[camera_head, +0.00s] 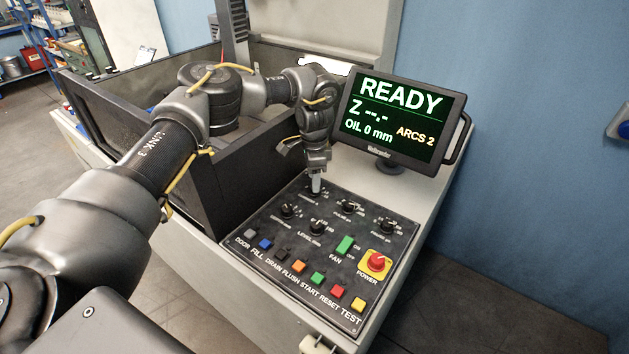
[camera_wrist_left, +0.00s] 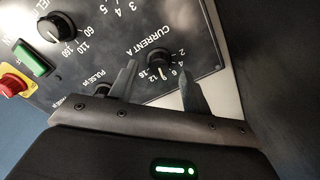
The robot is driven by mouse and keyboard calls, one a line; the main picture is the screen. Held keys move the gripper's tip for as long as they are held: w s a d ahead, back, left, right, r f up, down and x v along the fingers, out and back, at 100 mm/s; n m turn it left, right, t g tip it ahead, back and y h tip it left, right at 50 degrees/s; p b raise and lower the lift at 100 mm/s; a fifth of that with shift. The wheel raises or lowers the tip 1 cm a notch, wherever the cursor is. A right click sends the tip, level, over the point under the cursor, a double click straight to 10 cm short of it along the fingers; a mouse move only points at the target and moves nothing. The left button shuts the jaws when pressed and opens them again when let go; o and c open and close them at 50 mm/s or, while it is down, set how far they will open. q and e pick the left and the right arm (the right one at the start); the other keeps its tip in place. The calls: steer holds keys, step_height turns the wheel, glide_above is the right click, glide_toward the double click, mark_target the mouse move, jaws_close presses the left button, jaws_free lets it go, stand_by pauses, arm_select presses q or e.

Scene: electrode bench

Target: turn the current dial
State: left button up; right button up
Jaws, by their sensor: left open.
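The current dial (camera_wrist_left: 161,58) is a black knob on the dark control panel, with "CURRENT A" and a scale around it. It shows upside down in the wrist view, and its white pointer mark is near the 9 and 12. In the head view my left gripper (camera_head: 316,184) points down at the dial's place at the panel's upper edge and largely hides it. In the wrist view my left gripper (camera_wrist_left: 159,78) is open, one finger to each side of the dial. I cannot tell whether the fingers touch it. My right gripper is not in view.
Other knobs (camera_head: 318,228) sit close by, with a green fan switch (camera_head: 344,245), a red power knob (camera_head: 376,262) and a row of coloured buttons (camera_head: 299,266). The screen (camera_head: 400,112) reading READY stands behind the panel. A dark-walled tank (camera_head: 165,165) lies left.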

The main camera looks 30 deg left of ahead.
arm_select(q)
steer(key=shift+f, duration=1.3)
steer(key=shift+c, duration=0.5)
steer(key=c, duration=0.9)
steer(key=m, duration=0.2)
steer(key=shift+m, duration=1.8)
